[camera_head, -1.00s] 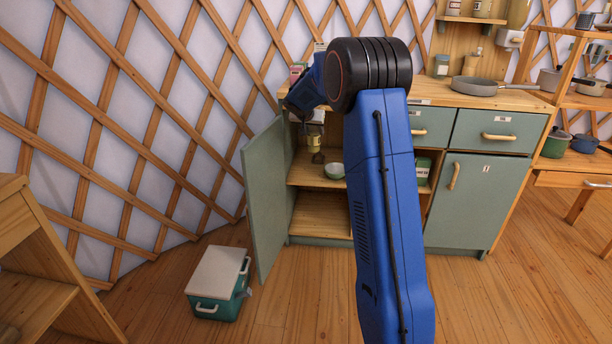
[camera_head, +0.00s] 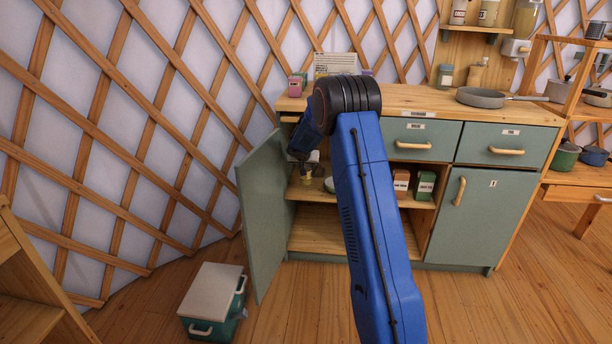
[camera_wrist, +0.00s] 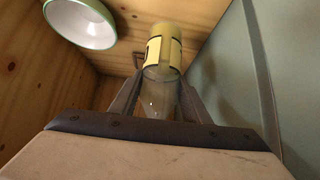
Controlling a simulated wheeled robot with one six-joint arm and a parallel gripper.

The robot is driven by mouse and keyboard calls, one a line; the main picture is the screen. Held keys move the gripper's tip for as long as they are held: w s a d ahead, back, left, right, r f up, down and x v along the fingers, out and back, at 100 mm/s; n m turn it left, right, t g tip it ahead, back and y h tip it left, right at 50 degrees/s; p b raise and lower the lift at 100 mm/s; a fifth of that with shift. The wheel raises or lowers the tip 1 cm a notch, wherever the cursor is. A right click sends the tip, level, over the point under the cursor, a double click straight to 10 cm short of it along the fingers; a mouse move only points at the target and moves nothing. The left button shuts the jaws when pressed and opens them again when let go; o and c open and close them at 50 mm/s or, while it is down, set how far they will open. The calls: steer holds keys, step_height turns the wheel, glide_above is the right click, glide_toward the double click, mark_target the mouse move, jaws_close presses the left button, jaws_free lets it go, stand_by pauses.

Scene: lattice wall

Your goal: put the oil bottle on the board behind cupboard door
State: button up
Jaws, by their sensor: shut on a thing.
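The oil bottle (camera_wrist: 160,75), clear with a yellow band, is between the fingers of my gripper (camera_wrist: 160,105) in the wrist view. My gripper is shut on it. In the head view the bottle (camera_head: 307,174) shows small below my wrist, inside the open cupboard, just over or on the left part of the middle board (camera_head: 305,191). I cannot tell whether it touches the board. The green cupboard door (camera_head: 263,212) stands open to the left. My arm hides part of the opening.
A white bowl with a green rim (camera_wrist: 85,22) is close beside the bottle; it also shows in the head view (camera_head: 329,184). An orange box (camera_head: 401,183) and a green box (camera_head: 424,185) stand further right. A cooler (camera_head: 213,295) is on the floor by the door.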

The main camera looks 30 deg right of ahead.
steer(key=shift+f, duration=2.1)
steer(key=o, duration=1.3)
steer(key=shift+f, duration=0.15)
